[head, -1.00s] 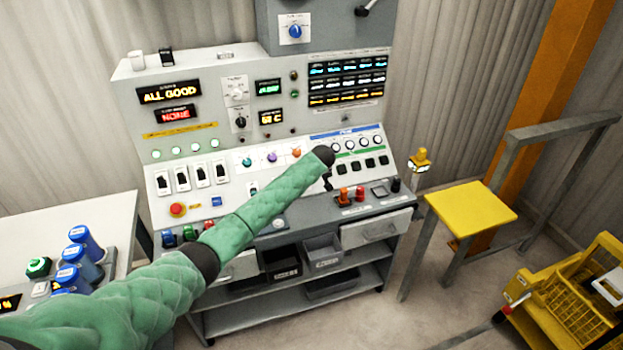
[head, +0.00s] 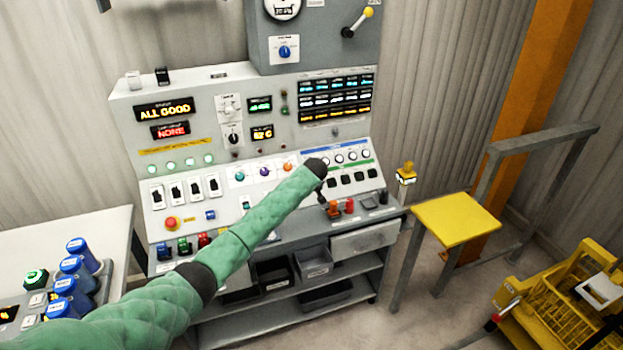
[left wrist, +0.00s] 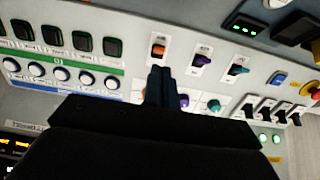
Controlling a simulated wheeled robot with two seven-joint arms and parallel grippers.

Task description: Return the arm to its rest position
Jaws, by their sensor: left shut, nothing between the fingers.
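My left arm, in a green quilted sleeve, reaches from the lower left across the control console (head: 300,228) in the head view. Its small dark gripper (head: 321,196) is at the arm's end, in front of the console's lower right part. In the left wrist view the two dark fingers (left wrist: 163,88) are together with nothing between them. Behind them is a panel with an orange switch (left wrist: 158,50), a purple knob (left wrist: 203,60) and a teal knob (left wrist: 238,69). Whether the fingertips touch the panel cannot be told. My right gripper is not in view.
An orange-red lever (head: 333,208) stands on the console ledge near the gripper. A yellow-topped stand (head: 455,218) and a yellow cart (head: 560,300) are at right.

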